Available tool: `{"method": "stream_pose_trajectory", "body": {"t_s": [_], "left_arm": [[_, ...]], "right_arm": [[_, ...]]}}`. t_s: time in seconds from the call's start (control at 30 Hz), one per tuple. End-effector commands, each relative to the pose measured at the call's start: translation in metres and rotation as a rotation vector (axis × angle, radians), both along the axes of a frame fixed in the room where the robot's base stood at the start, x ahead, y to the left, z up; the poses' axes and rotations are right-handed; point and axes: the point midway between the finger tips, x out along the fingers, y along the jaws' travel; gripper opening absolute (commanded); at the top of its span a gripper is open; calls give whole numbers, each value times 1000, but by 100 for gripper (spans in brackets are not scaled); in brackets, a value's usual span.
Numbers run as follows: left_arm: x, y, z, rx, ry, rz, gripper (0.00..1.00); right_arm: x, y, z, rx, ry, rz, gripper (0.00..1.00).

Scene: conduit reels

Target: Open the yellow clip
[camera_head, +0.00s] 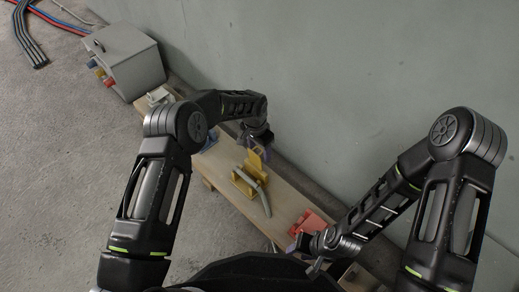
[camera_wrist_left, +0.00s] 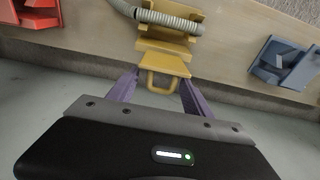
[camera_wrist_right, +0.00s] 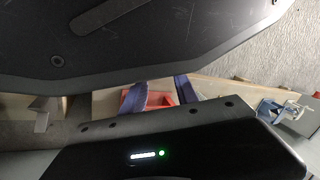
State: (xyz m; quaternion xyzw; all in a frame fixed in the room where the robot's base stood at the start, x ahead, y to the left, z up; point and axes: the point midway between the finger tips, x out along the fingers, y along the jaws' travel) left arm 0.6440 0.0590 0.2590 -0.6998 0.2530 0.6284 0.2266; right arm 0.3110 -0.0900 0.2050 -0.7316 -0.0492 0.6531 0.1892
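The yellow clip (camera_head: 243,184) sits on the wooden board, with a grey conduit piece (camera_head: 264,200) lying across it. Its yellow flap (camera_head: 254,160) stands up on the wall side, and the conduit looks uncovered. In the left wrist view the flap (camera_wrist_left: 164,63) ends in a yellow loop handle (camera_wrist_left: 160,84). My left gripper (camera_head: 264,148) is at the flap; its purple fingers are apart, one on each side of the handle, with gaps visible. My right gripper (camera_wrist_right: 163,94) has its fingers apart, near the red clip (camera_head: 313,222) at the board's near end.
The wooden board (camera_head: 285,197) runs along the grey wall. A blue clip (camera_wrist_left: 284,64) sits on it beyond the yellow one, and a white clip (camera_head: 158,95) is farther off. A grey box (camera_head: 128,60) stands at the far end.

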Motion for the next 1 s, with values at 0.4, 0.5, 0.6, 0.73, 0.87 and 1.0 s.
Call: {"method": "stream_pose_trajectory", "body": {"t_s": [0.4,0.5,0.6,0.73,0.87,1.0], "left_arm": [[0,1,19,-1,-2,1,58],[-2,2,35,-1,-2,0,58],[-3,4,53,0,-3,0,58],[-5,5,70,-1,-2,0,58],[-6,5,77,1,1,0,58],[-6,5,78,1,1,0,58]], "right_arm": [[-1,0,9,0,2,1,36],[-2,0,16,0,5,3,36],[-4,0,24,0,8,5,36],[-5,0,30,1,11,6,36],[-5,-1,33,1,13,7,36],[-5,0,32,1,13,7,36]]}}
